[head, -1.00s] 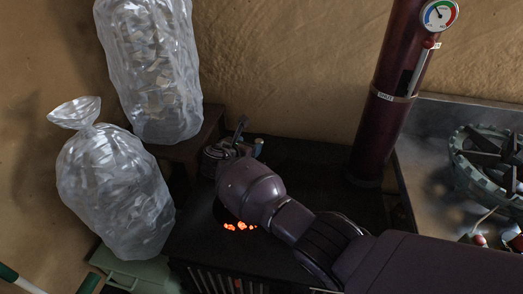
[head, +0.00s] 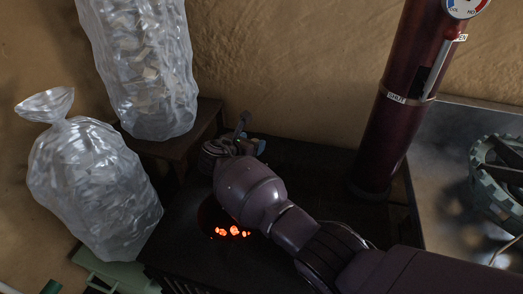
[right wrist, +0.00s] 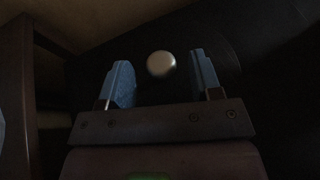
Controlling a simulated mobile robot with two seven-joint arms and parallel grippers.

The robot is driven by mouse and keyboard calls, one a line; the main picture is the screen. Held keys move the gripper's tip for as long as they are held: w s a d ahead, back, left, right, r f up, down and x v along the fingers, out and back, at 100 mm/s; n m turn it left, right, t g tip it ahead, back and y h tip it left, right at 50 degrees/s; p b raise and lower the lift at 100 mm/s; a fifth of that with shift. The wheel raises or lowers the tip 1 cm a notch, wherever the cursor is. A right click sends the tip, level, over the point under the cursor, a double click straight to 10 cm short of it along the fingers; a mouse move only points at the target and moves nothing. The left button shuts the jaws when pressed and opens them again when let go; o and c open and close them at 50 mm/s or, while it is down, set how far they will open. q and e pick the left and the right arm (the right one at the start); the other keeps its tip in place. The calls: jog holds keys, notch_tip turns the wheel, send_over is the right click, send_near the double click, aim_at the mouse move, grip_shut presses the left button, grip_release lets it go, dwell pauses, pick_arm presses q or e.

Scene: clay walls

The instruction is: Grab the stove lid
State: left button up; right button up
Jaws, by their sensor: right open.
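In the right wrist view, a pale round knob (right wrist: 160,64) lies between and slightly beyond my right gripper's fingertips. The dark stove lid (right wrist: 225,65) around it is hard to make out. My right gripper (right wrist: 160,75) is open, with one blue finger on each side of the knob and gaps between. In the head view, this gripper (head: 252,143) is over the back left of the black stove (head: 310,165), partly hidden by my wrist. I cannot make out the lid there. A round stove opening (head: 230,232) shows glowing orange embers below my wrist. My left gripper is not in view.
A dark red stove pipe (head: 400,110) with a gauge rises at the stove's back right. Two clear filled bags (head: 142,70) (head: 95,185) stand at left, one on a wooden stand (head: 190,140).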

jog(key=shift+w+d+f, duration=0.15)
jog(key=shift+w+d, duration=0.1)
jog(key=shift+w, duration=0.05)
jog(key=shift+a, duration=0.1)
jog(key=shift+c, duration=0.2)
grip_shut()
